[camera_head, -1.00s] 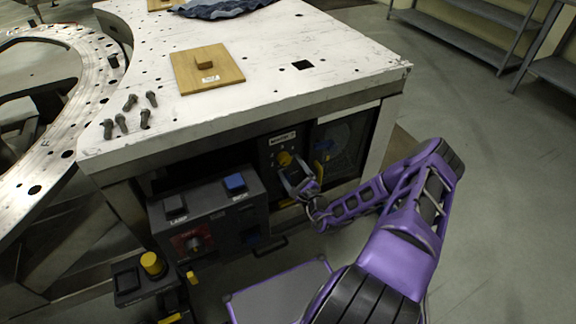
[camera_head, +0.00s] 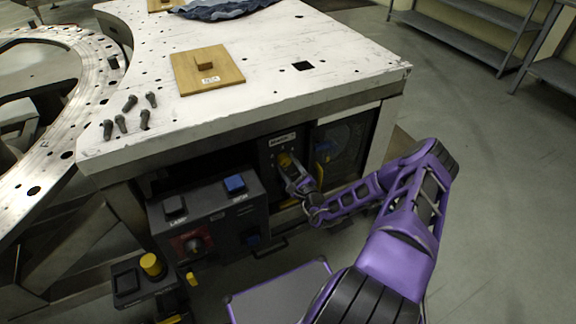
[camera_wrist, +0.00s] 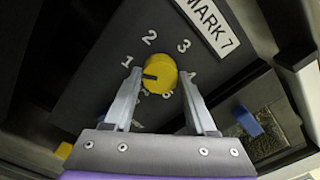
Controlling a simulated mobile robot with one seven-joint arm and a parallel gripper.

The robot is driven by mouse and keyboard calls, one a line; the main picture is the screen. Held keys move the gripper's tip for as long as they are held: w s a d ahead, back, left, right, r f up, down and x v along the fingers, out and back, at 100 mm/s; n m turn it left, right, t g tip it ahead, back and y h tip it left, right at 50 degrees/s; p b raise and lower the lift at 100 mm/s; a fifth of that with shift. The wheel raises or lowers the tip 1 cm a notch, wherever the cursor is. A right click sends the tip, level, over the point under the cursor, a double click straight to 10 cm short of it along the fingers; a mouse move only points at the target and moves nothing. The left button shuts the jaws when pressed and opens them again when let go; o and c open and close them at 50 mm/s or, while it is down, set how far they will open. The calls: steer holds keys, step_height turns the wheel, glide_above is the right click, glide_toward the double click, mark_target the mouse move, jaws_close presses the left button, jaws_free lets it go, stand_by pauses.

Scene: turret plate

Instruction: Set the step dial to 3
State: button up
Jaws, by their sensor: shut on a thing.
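The step dial is a round yellow knob (camera_wrist: 160,73) on a dark panel, ringed by white numbers. Its black pointer mark points left in the wrist view, close to the 1 and slightly below it; the 3 is at the knob's upper right. In the head view the knob (camera_head: 285,160) shows small under the table's front edge. My gripper (camera_wrist: 160,78) has one finger on each side of the knob and is shut on it. The lowest numbers are partly hidden by the knob and fingers.
A label plate (camera_wrist: 211,22) reading "MARK 7" sits above the dial. A blue part (camera_wrist: 247,120) lies to its right. Left of the dial stands a dark control box (camera_head: 205,215) with a blue button (camera_head: 235,183) and a red-backed switch (camera_head: 192,244).

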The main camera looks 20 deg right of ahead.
steer(key=shift+m, duration=0.3)
steer(key=m+p, duration=0.1)
steer(key=m, duration=0.4)
steer(key=shift+p, duration=0.4)
steer(key=m, duration=0.6)
steer(key=shift+m, duration=0.3)
steer(key=m, duration=1.1)
steer(key=shift+m, duration=0.3)
steer(key=o, duration=1.4)
steer(key=shift+c, duration=0.2)
